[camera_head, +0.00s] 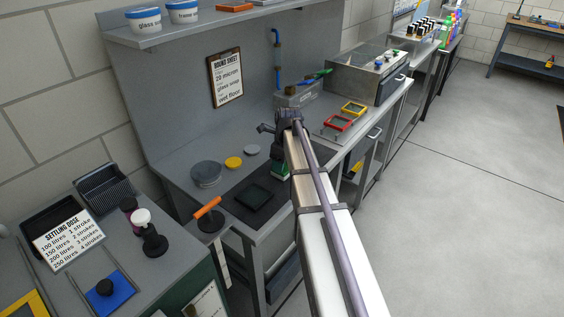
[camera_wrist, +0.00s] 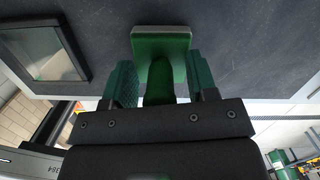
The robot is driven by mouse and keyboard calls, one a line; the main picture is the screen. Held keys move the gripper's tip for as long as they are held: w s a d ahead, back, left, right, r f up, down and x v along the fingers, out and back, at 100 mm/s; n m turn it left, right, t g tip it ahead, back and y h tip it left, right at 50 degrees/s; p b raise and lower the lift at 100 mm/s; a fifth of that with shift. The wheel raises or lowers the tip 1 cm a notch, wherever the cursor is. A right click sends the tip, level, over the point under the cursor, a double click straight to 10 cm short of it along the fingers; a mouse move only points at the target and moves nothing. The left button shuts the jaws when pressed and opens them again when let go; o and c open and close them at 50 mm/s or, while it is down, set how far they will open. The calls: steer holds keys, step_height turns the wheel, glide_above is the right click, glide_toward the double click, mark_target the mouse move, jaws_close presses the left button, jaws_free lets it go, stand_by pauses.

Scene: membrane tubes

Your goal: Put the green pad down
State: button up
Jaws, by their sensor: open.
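The green pad (camera_wrist: 160,47) has a green handle and a pale edge strip. In the wrist view its handle sits between the two green fingers of my gripper (camera_wrist: 162,82). The fingers stand apart, with a gap visible on each side of the handle. In the head view the pad (camera_head: 280,171) shows as a small green shape just below my gripper (camera_head: 281,152), at the dark mat (camera_head: 233,206). The pad appears to be on or very near the mat; my arm hides part of it.
A dark-framed square (camera_head: 254,197) lies on the mat left of the pad. A scraper with an orange handle (camera_head: 207,208), a grey round lid (camera_head: 206,174) and a yellow disc (camera_head: 233,163) are further left. Red (camera_head: 338,123) and yellow frames (camera_head: 354,108) lie to the right.

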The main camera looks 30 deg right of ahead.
mark_target(286, 169)
step_height(286, 169, up, 13)
steer(key=s+p, duration=0.1)
steer(key=p, duration=1.2)
steer(key=s+a+n+g, duration=0.1)
steer(key=s+a+n, duration=1.9)
steer(key=n, duration=0.7)
steer(key=shift+f+n+h+b, duration=0.4)
steer(key=shift+o, duration=0.3)
steer(key=shift+s+a+n, duration=0.2)
steer(key=shift+a+n, duration=0.05)
steer(key=shift+n, duration=0.35)
steer(key=shift+w, duration=0.1)
